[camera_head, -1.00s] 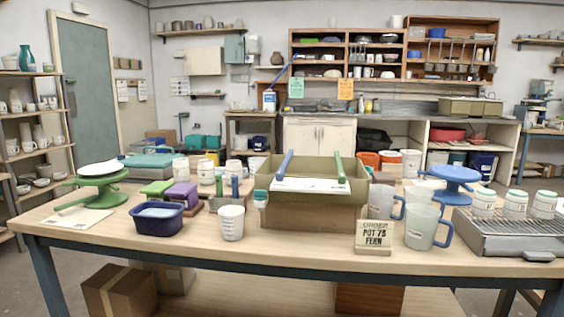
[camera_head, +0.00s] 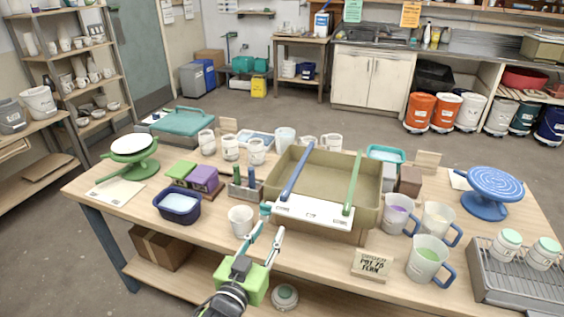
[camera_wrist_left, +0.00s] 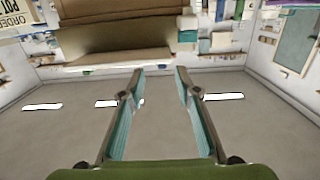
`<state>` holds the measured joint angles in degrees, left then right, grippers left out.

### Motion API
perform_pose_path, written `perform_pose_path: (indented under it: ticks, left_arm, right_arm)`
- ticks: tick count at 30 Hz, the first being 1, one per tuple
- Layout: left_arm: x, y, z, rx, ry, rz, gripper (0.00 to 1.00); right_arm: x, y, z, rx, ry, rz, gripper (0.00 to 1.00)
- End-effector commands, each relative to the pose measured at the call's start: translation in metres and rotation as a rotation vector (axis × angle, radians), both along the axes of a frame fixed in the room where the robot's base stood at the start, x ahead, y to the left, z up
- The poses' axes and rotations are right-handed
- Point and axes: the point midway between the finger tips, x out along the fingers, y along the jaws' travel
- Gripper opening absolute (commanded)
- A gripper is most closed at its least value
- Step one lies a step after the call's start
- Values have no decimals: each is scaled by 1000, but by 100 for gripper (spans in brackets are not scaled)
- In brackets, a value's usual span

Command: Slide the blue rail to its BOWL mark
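The blue rail (camera_head: 297,174) lies across the top of the olive glaze tub (camera_head: 330,167), on its left part. A green rail (camera_head: 353,184) lies across the tub on the right. A white marked strip (camera_head: 313,212) runs along the tub's front edge under the rails' near ends; its lettering is too small to read. My left gripper (camera_head: 263,230) is in front of the table edge, below and left of the strip, apart from the blue rail. Its teal-padded fingers stand apart and empty in the left wrist view (camera_wrist_left: 158,95). My right gripper is out of view.
A white cup (camera_head: 240,220) stands close to my left gripper, and a navy basin (camera_head: 178,205) is further left. Floor in front of the left half of the table is mostly clear.

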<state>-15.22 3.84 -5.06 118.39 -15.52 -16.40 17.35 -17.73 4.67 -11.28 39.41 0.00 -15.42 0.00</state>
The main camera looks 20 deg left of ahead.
Motion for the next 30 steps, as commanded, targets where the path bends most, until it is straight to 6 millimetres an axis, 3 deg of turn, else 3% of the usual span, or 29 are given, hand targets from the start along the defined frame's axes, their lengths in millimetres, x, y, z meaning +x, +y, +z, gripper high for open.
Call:
perform_pose_path:
  ticks: [1,3,8,21,30]
  left_arm:
    - [2,-1,16,-1,-21,-3,31]
    - [4,-2,22,-2,-40,-7,31]
    - [15,-3,25,-5,-52,-10,31]
    - [102,-6,25,-4,-49,-9,31]
    - [137,-7,23,-4,-49,-9,31]
  right_arm:
    - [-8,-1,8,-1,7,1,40]
    - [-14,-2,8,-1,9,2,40]
    - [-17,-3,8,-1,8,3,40]
    - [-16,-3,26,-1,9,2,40]
    - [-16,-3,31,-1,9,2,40]
